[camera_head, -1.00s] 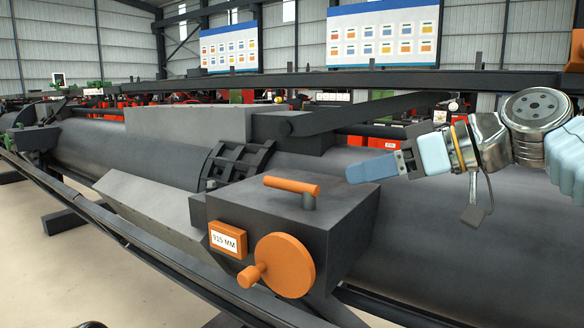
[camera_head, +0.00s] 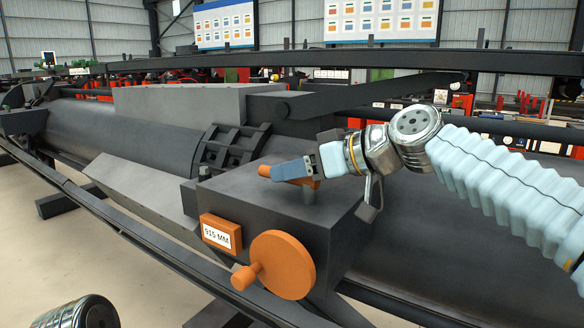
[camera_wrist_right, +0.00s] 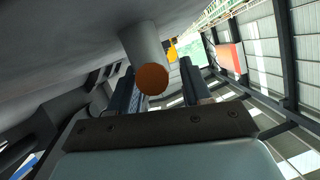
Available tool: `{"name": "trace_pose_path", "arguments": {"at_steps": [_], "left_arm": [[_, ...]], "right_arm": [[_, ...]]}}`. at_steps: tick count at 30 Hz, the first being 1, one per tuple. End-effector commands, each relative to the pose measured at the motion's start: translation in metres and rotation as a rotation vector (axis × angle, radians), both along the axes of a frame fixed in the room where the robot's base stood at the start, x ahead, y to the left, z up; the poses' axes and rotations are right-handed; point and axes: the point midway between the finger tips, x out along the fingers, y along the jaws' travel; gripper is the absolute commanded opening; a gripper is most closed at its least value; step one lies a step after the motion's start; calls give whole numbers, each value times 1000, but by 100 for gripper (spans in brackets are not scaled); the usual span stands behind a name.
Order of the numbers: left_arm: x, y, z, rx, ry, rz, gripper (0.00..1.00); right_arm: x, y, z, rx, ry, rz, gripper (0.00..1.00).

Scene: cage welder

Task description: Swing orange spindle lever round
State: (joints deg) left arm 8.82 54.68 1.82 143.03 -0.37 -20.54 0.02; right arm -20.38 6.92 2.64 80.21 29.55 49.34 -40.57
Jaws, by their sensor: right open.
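The orange spindle lever (camera_head: 264,171) is a short bar on a grey post (camera_head: 309,192) on top of the dark machine box. My right gripper (camera_head: 290,171) is at the lever and hides much of its bar in the head view. In the right wrist view, the lever's round orange end (camera_wrist_right: 152,79) faces the camera between the two dark fingers of my right gripper (camera_wrist_right: 158,88), close to the left finger. The fingers are apart; contact cannot be told. The post (camera_wrist_right: 143,45) shows behind the orange end. My left gripper is out of view.
An orange handwheel (camera_head: 283,264) and an orange "915 MM" label (camera_head: 221,234) are on the box's front. A large dark cylinder (camera_head: 450,225) lies behind and right of the box. A piece of my left arm shows at the lower left.

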Motion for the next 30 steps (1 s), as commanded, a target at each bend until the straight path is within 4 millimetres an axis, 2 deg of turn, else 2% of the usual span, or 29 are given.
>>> {"name": "trace_pose_path", "arguments": {"at_steps": [11,20,21,30], "left_arm": [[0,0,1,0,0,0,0],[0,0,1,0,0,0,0],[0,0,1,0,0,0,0],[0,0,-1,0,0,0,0]], "right_arm": [[3,5,-3,0,-1,-1,48],[3,5,-3,0,-1,-1,2],[3,5,-3,0,-1,-1,0],[1,4,-3,0,0,2,0]]}}
